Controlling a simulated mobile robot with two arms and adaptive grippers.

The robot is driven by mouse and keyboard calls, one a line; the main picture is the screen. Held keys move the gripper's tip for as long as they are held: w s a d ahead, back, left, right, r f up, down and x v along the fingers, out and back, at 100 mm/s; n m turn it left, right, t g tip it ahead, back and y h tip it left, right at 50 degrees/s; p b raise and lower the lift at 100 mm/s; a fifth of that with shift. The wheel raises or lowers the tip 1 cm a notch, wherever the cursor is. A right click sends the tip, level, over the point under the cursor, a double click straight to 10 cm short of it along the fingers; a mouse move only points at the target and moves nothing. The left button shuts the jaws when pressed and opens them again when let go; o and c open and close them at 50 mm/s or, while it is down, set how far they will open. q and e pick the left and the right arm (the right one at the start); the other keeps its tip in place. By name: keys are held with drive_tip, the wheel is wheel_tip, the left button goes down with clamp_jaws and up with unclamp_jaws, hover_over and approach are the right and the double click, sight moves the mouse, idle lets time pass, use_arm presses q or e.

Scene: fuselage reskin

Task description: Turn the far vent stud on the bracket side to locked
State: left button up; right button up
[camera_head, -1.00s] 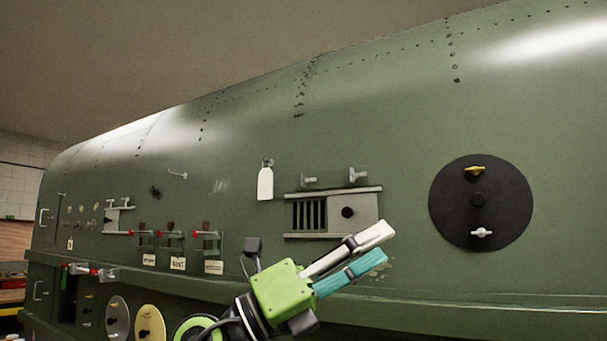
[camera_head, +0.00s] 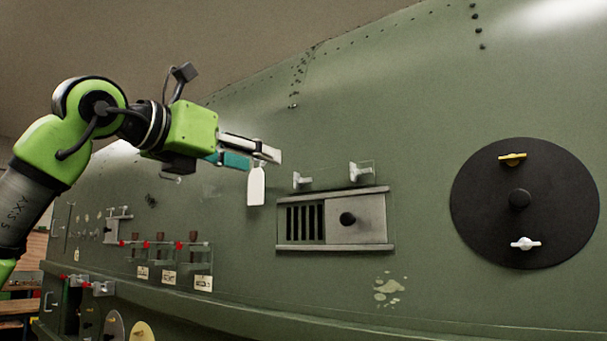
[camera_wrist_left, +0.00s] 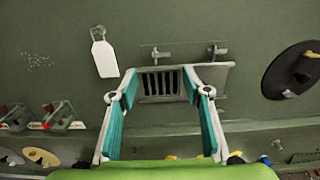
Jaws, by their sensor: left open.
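The vent (camera_head: 359,219) is a grey frame with a dark slotted grille and a sliding plate with a black knob. Above it, on a clear plate, are two pale studs: a left stud (camera_head: 301,180) and a right stud (camera_head: 359,169). In the left wrist view, the left stud (camera_wrist_left: 155,52) and right stud (camera_wrist_left: 217,50) sit beyond my fingertips. My left gripper (camera_head: 264,158) is open and empty, up and left of the vent, in front of the hull near a white tag (camera_head: 256,187). The studs' lock markings are too small to read. My right gripper is not in view.
A black round panel (camera_head: 477,220) with a yellow handle (camera_head: 512,157) and a white handle (camera_head: 525,243) is on the right. A ledge (camera_head: 240,300) runs below.

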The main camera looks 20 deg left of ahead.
use_arm(q)
drive_tip(key=w+p, duration=0.2)
drive_tip(key=p, duration=0.2)
approach(306, 176)
drive_tip(key=x, duration=0.3)
drive_tip(key=p+x, duration=0.1)
drive_tip(key=x, duration=0.1)
drive_tip(key=shift+w+d+r, duration=0.15)
drive_tip(key=shift+w, duration=0.1)
drive_tip(key=shift+w+p, duration=0.1)
drive_tip(key=shift+p, duration=0.25)
drive_tip(key=shift+w+d, duration=0.1)
drive_tip(key=shift+w, duration=0.1)
drive_tip(key=shift+c, duration=1)
drive_tip(key=c, duration=0.6)
drive_tip(key=shift+c, duration=1.4)
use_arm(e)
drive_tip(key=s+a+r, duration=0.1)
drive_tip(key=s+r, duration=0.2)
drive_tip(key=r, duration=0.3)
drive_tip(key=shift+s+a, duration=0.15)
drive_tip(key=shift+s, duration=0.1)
